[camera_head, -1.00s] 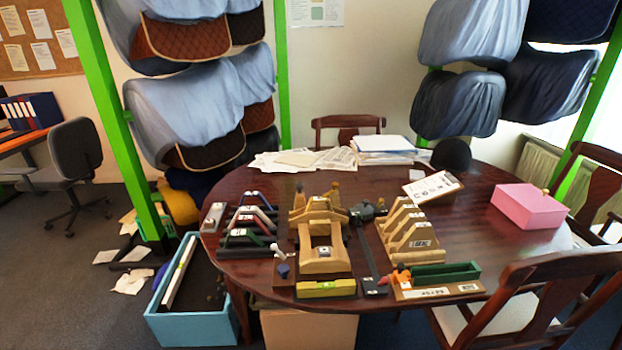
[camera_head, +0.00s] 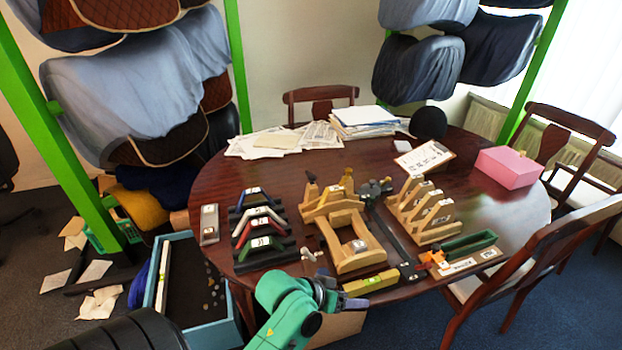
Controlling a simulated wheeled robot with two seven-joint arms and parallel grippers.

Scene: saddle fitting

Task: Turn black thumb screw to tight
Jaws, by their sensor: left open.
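The wooden saddle-fitting frame (camera_head: 335,205) stands at the middle of the table. A dark knob (camera_head: 311,180) stands on its back left and looks like the black thumb screw; how tight it is cannot be told. A yellowish knob (camera_head: 347,173) stands on the back right. A grey clamp-like part with a dark knob (camera_head: 375,190) lies just right of the frame. My left gripper (camera_head: 334,294), on a green arm, is at the table's front edge, in front of the frame and well apart from the knobs. It is open and small in view. My right gripper is out of view.
Coloured gullet-like pieces (camera_head: 258,228) stand left of the frame, and wooden arches (camera_head: 422,210) stand right. A yellow level (camera_head: 371,283) lies at the front, beside my gripper. A green tray (camera_head: 467,247) and a pink box (camera_head: 509,167) are further right. A blue bin (camera_head: 212,333) stands on the floor.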

